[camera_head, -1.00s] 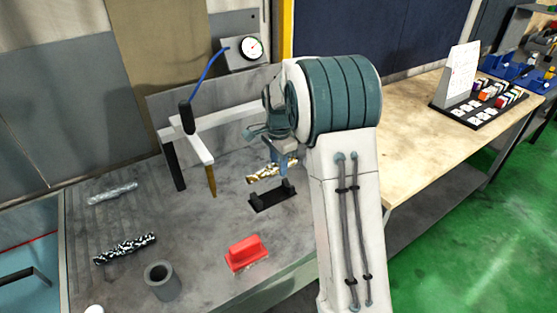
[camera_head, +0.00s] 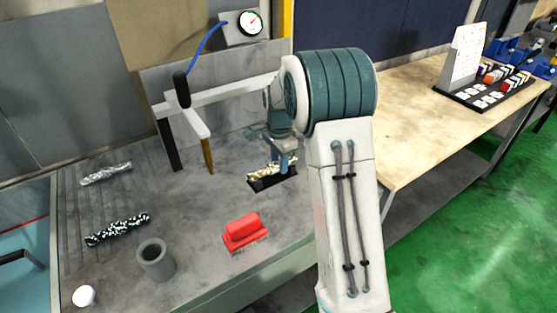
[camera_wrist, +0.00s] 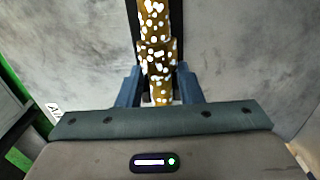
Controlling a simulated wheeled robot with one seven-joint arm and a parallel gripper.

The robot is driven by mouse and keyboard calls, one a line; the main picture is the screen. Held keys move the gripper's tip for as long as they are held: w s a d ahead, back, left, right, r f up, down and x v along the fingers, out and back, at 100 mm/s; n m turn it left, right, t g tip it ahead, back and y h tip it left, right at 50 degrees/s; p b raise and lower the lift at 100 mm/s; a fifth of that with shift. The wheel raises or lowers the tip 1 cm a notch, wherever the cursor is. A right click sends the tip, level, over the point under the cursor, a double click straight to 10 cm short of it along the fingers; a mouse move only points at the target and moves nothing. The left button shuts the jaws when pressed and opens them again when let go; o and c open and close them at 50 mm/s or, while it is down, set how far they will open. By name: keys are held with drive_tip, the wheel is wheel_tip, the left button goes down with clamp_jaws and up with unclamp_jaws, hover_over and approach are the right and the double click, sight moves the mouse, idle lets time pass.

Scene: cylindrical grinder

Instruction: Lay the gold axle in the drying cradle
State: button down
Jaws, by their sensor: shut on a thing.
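The gold axle (camera_head: 262,170) has white spots and lies lengthwise over the black drying cradle (camera_head: 262,183), low against it in the head view. I cannot tell whether it rests fully in the cradle's supports. My gripper (camera_head: 285,164) is shut on the axle near its right end. In the wrist view the gold axle (camera_wrist: 155,50) runs up between the two blue fingers of my gripper (camera_wrist: 160,88), with the dark cradle (camera_wrist: 181,45) showing along its sides. The axle hides most of the cradle there.
A black-and-white axle (camera_head: 117,229) and a silver axle (camera_head: 106,173) lie at left. A white arm with a brown-tipped probe (camera_head: 206,150) stands left of the cradle. A gauge (camera_head: 250,23) is behind.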

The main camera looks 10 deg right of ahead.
drive_tip(key=shift+r, duration=0.1)
drive_tip(key=c, duration=0.9)
unclamp_jaws()
wheel_tip(320, 180, up, 14)
drive_tip(key=shift+f+b, duration=0.1)
drive_tip(key=shift+b, duration=0.25)
drive_tip(key=s+f+n+t, duration=0.1)
drive_tip(key=s+n, duration=0.3)
drive_tip(key=s, duration=0.5)
drive_tip(key=s+a+f+n+t, duration=0.1)
drive_tip(key=s+n, duration=0.4)
drive_tip(key=s, duration=0.5)
drive_tip(key=s+a+f+n+t, duration=0.1)
drive_tip(key=s+n, duration=0.4)
drive_tip(key=s, duration=0.5)
drive_tip(key=shift+s+a+f, duration=0.15)
drive_tip(key=shift+s+f, duration=0.05)
